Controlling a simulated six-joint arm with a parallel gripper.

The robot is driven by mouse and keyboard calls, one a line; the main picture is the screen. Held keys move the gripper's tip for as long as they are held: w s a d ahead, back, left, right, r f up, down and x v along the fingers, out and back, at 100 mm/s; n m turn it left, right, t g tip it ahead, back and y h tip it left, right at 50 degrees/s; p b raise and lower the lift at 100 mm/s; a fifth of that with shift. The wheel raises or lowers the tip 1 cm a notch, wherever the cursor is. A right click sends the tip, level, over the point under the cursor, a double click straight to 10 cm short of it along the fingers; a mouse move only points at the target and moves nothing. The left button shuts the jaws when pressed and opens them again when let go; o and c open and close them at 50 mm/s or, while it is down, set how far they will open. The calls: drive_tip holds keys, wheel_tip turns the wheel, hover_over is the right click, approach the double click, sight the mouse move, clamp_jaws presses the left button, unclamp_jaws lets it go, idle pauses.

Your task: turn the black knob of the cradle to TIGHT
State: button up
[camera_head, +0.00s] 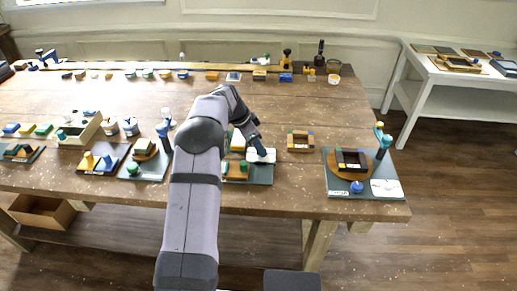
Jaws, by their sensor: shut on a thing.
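My gripper (262,153) reaches down at the white plate (269,157) of a cradle near the table's front edge, right of my arm. It is shut on a small dark thing there, which I take to be the black knob. The fingers hide most of it, so its pointing direction cannot be told. My arm covers the base's left side. Any TIGHT marking is too small to read.
A wooden frame (300,141) lies just right of the gripper. Another board (335,191) with a dark frame, blue knob and tall blue-topped post (384,145) stands further right. More boards and white cups (130,127) are to the left. Small blocks line the back. The table's middle is fairly clear.

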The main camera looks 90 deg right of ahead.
drive_tip(key=o, duration=1)
drive_tip(key=shift+o, duration=0.2)
drive_tip(key=shift+r, duration=0.15)
drive_tip(key=b+v, duration=0.2)
drive_tip(key=v, duration=0.5)
drive_tip(key=shift+b, duration=0.35)
